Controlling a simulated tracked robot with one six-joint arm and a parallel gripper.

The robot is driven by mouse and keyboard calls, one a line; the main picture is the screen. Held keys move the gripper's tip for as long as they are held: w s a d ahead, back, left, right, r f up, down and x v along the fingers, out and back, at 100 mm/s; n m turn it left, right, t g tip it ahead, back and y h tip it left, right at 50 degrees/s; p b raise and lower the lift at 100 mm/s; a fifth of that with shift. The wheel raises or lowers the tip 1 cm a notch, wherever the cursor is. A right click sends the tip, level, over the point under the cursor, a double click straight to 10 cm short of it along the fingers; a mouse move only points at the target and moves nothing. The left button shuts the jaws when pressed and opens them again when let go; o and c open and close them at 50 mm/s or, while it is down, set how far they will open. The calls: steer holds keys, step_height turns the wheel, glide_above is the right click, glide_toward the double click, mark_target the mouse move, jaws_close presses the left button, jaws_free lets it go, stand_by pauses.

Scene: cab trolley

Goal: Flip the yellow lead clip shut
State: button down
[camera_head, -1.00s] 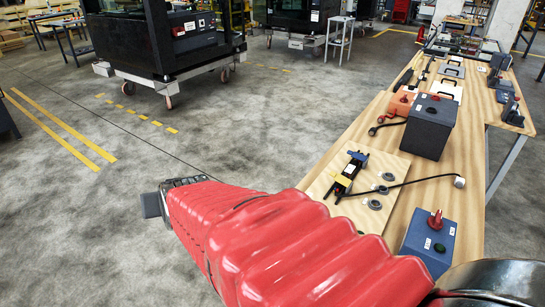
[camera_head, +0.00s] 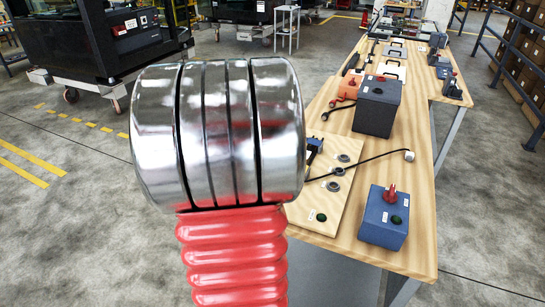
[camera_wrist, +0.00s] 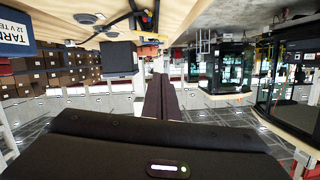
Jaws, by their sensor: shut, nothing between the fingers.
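The yellow lead clip is mostly hidden behind my arm in the camera_head view. Only a blue block (camera_head: 315,144) and a bit of dark body at its place show on the pale board (camera_head: 300,218). I cannot see the yellow part or tell how its lever stands. In the camera_wrist view, which is upside down, a small dark shape with a black cable (camera_wrist: 118,20) shows near the top, unclear. My gripper (camera_wrist: 161,78) shows there as two dark fingers together, shut and empty, apart from the table. In the camera_head view it is hidden behind my arm.
Grey rings (camera_head: 335,186) lie on the board beside the black cable, which ends in a white piece (camera_head: 409,155). A blue box with a red knob (camera_head: 383,215) stands near the front. A dark box (camera_head: 377,107) and an orange box (camera_head: 353,85) stand behind. Floor left is open.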

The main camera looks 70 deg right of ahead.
steer(key=shift+d, duration=0.1)
stand_by(0.3)
steer(key=d+f, duration=0.1)
steer(key=d, duration=0.2)
steer(key=d+f, duration=0.2)
steer(key=d, duration=0.1)
steer(key=d+f, duration=0.2)
steer(key=d, duration=0.1)
steer(key=shift+w+d, duration=0.1)
steer(key=shift+d, duration=0.1)
steer(key=shift+w+f, duration=0.15)
steer(key=shift+f, duration=0.5)
